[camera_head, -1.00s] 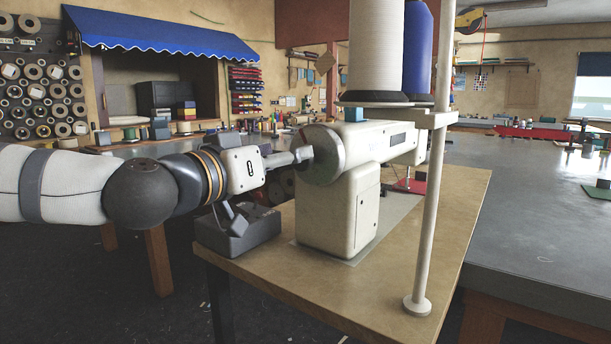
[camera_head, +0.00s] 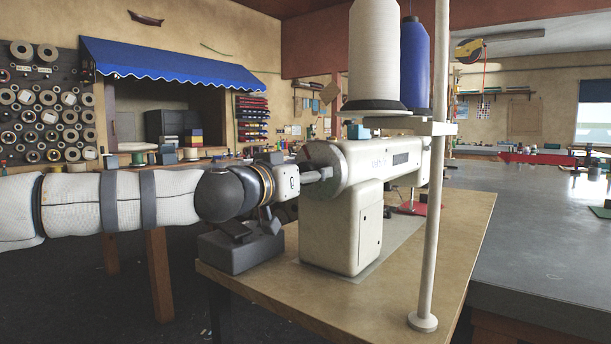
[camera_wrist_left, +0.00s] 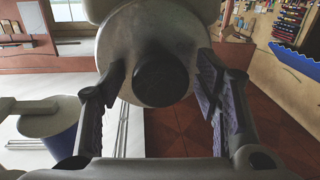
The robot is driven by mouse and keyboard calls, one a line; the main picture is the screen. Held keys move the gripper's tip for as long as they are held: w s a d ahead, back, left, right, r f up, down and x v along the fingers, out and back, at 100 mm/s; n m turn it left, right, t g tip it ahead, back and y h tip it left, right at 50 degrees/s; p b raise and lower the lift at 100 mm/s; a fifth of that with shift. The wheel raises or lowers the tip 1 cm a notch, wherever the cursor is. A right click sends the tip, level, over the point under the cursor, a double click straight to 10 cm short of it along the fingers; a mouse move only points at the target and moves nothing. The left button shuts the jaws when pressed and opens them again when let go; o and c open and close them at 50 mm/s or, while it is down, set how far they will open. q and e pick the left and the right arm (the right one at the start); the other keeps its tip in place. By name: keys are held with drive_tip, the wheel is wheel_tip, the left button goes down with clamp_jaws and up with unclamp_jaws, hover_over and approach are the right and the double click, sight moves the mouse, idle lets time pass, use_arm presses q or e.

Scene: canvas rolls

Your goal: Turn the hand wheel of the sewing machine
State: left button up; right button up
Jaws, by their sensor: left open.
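The cream sewing machine (camera_head: 342,220) stands on a wooden-topped table. Its hand wheel (camera_head: 318,153) is the round grey end at the machine's left, facing my left arm. In the left wrist view the wheel (camera_wrist_left: 165,28) is a grey disc with a dark round knob (camera_wrist_left: 162,80) standing out from it. My left gripper (camera_head: 322,174) is at the wheel, its finger overlapping the wheel's lower part in the head view. In the wrist view the left gripper (camera_wrist_left: 158,74) is open, with one finger on each side of the knob and gaps between. My right gripper is not in view.
A grey box-like unit (camera_head: 240,248) sits on the table edge below my left wrist. A pale upright pole (camera_head: 432,220) stands in front of the machine. White (camera_head: 376,50) and blue (camera_head: 415,65) thread cones are above it. The front tabletop is clear.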

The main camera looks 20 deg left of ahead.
use_arm(q)
drive_tip(key=shift+c, duration=0.2)
drive_tip(key=c, duration=1.1)
drive_tip(key=shift+r, duration=0.1)
